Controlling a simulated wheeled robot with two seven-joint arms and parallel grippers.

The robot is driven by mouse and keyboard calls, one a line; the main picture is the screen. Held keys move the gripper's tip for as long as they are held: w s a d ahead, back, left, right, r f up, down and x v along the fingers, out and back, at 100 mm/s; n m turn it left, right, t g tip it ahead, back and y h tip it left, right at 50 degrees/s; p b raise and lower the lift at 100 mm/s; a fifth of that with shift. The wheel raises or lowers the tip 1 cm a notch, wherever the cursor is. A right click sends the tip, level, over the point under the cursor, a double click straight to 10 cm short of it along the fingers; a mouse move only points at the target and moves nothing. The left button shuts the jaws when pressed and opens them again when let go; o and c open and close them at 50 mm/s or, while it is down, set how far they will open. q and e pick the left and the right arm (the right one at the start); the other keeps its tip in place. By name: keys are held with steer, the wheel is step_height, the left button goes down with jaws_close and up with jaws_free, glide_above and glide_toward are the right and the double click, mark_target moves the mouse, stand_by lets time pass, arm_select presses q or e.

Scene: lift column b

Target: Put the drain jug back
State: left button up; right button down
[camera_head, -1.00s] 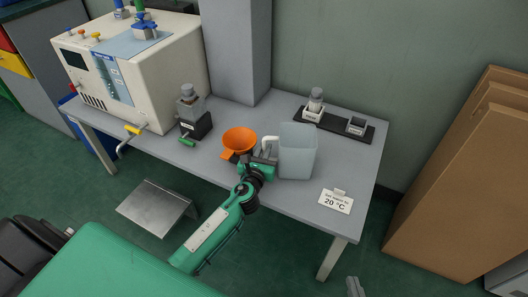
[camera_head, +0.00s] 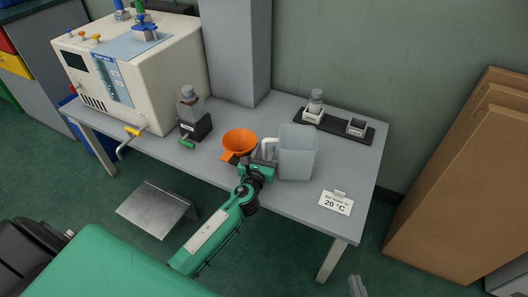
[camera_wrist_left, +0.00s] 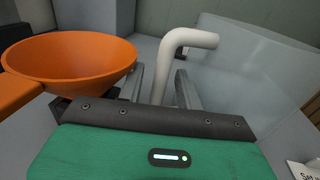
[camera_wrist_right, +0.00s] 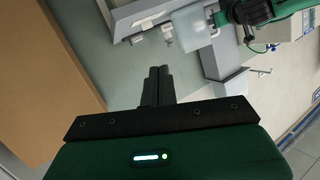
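The drain jug (camera_head: 298,153), a translucent pale jug with a white handle, stands upright on the bench right of centre. My left gripper (camera_head: 268,155) is at its handle side. In the left wrist view the white handle (camera_wrist_left: 168,68) lies between the two fingers (camera_wrist_left: 160,88), which stand apart, with a visible gap between the left finger and the handle. The jug also shows in the right wrist view (camera_wrist_right: 190,30). My right gripper (camera_wrist_right: 157,85) is shut and empty, away from the bench; its tip shows at the bottom of the head view (camera_head: 357,286).
An orange funnel (camera_head: 239,141) sits just left of my left gripper. A dark tray (camera_head: 335,125) with small containers lies behind the jug. A bottle on a black block (camera_head: 195,127) and a machine (camera_head: 150,75) are left. A metal stand (camera_head: 156,209) is on the floor.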

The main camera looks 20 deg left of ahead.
arm_select(q)
steer(key=shift+s, duration=0.2)
steer(key=s, duration=0.3)
steer(key=s+d, duration=0.1)
steer(key=s, duration=0.6)
steer(key=shift+s+d, duration=0.4)
steer(key=shift+s+d+n, duration=0.15)
steer(key=shift+s+n, duration=0.15)
steer(key=shift+s, duration=0.2)
steer(key=s+d+n+g+h, duration=0.2)
steer(key=s+d+n+h, duration=0.2)
steer(key=s+d+n, duration=0.4)
steer(key=s+d+r+n+g+h, duration=0.1)
steer(key=s+d+n+g+h, duration=0.2)
steer(key=n, duration=1.9)
steer(key=s+d+h, duration=0.2)
steer(key=s+d, duration=0.3)
steer(key=s, duration=0.2)
steer(key=shift+s+d+r+n, duration=0.25)
steer(key=shift+d+n, duration=0.1)
steer(key=shift+n, duration=0.05)
arm_select(e)
steer(key=shift+s+d+f+g, duration=0.3)
steer(key=shift+f+g, duration=0.1)
steer(key=shift+g, duration=0.2)
arm_select(q)
steer(key=shift+p, duration=0.3)
